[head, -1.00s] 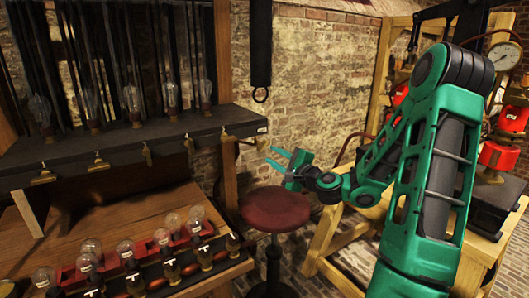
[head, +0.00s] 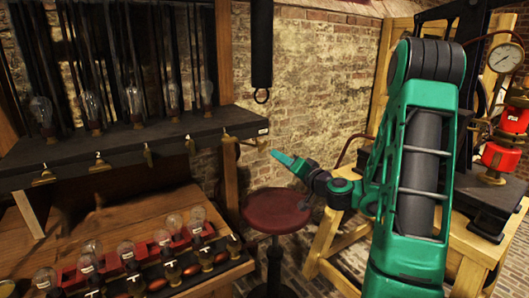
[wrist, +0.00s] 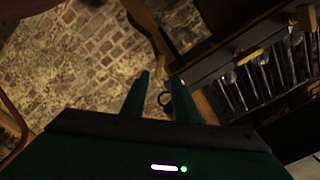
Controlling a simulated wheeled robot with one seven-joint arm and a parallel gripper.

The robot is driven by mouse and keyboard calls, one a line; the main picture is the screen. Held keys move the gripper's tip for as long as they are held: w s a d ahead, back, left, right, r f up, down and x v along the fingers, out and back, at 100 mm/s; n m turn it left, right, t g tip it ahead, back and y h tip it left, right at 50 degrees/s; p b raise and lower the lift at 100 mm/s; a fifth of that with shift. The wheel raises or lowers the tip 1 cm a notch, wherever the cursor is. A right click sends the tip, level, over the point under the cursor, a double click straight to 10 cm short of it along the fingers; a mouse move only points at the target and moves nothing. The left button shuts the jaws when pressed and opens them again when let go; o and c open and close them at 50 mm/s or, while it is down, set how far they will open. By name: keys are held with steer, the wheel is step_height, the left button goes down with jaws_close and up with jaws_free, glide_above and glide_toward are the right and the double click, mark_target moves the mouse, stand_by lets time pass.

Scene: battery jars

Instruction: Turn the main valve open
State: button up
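My gripper (head: 283,159) is held out over the round red stool, in front of the brick wall; in the head view it shows nearly edge-on. In the wrist view its two green fingers (wrist: 161,82) stand apart with nothing held between them. I cannot make out the main valve with certainty. A pressure gauge (head: 505,57) and red fittings (head: 503,157) stand on the machine at the right, partly hidden by my arm. My gripper is well left of them and touches nothing visible.
The red stool (head: 275,211) stands below my gripper. A dark shelf (head: 130,150) with several bulbs and brass hooks is at left, above a bench with jars. A wooden frame (head: 328,240) stands right of the stool.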

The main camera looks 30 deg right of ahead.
mark_target(265, 148)
steer(key=w, duration=0.9)
steer(key=shift+w+a, duration=0.3)
steer(key=shift+c, duration=0.3)
jaws_close()
